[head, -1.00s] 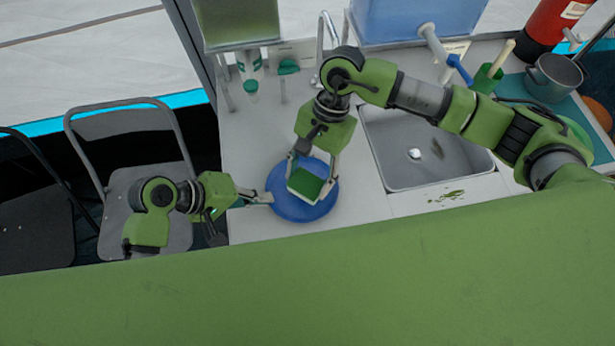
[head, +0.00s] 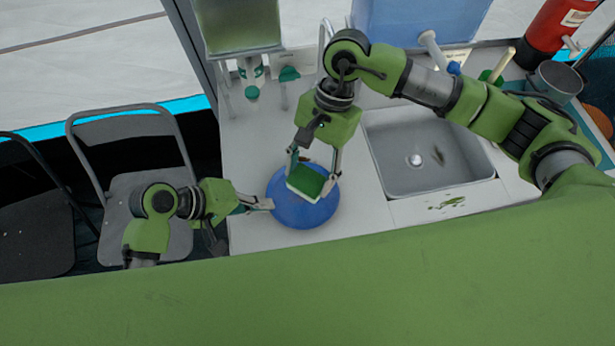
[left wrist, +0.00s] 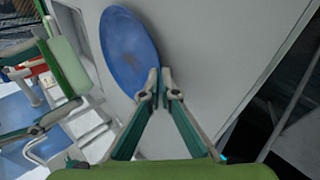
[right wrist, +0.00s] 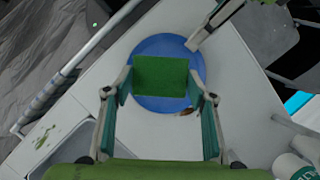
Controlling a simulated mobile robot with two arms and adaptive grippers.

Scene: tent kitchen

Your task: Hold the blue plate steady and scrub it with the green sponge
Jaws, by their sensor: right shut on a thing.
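The blue plate (head: 302,212) lies on the white counter, with a brown smudge on its face in the left wrist view (left wrist: 125,50). My right gripper (head: 313,176) is shut on the green sponge (head: 306,181), holding it over the plate's back half. In the right wrist view the sponge (right wrist: 160,76) is between both fingers and hides part of the plate (right wrist: 160,48). Contact between sponge and plate cannot be told. My left gripper (head: 268,204) is at the plate's left rim. Its fingertips (left wrist: 160,92) are close together; whether they clamp the rim is unclear.
The sink (head: 425,150) is right of the plate, with green scraps (head: 447,203) on the counter before it. A folding chair (head: 135,180) is at the left. The counter in front of the plate is clear.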

